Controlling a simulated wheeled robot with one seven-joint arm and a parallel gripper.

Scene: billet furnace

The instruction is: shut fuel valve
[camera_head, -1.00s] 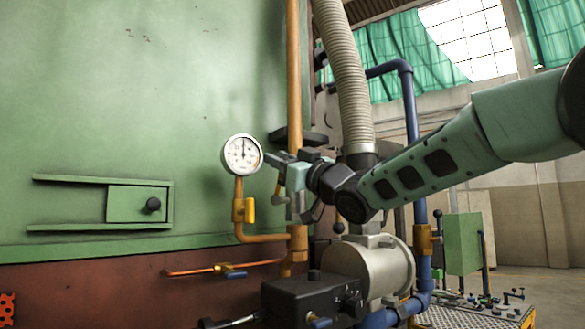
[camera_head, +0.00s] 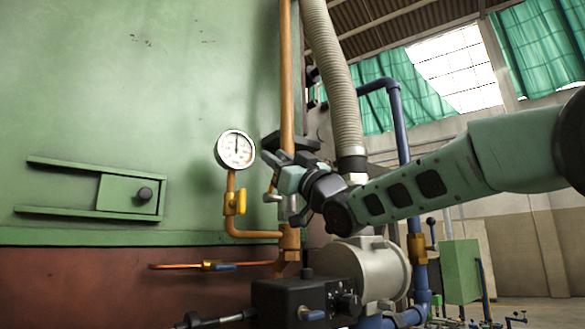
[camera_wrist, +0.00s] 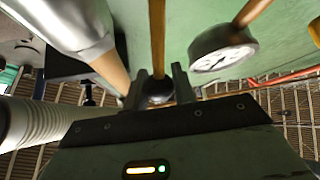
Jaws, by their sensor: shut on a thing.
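My gripper (camera_head: 272,163) is at the vertical orange pipe (camera_head: 287,75), just right of the pressure gauge (camera_head: 236,149). In the wrist view, my gripper's fingers (camera_wrist: 160,86) stand close on either side of a dark rounded piece (camera_wrist: 158,92) at the end of an orange-yellow bar (camera_wrist: 157,40). I take this piece to be the fuel valve's handle. The fingers are shut on it. In the head view, my own wrist hides most of the valve, so its turn cannot be told. The gauge also shows in the wrist view (camera_wrist: 222,53), right of the fingers.
A yellow-handled valve (camera_head: 235,202) sits below the gauge. A blue-handled valve (camera_head: 218,266) is on a thin copper pipe lower down. A ribbed hose (camera_head: 335,85), a grey blower (camera_head: 370,270) and a black box (camera_head: 300,302) crowd the right and below. The green furnace wall (camera_head: 120,90) fills the left.

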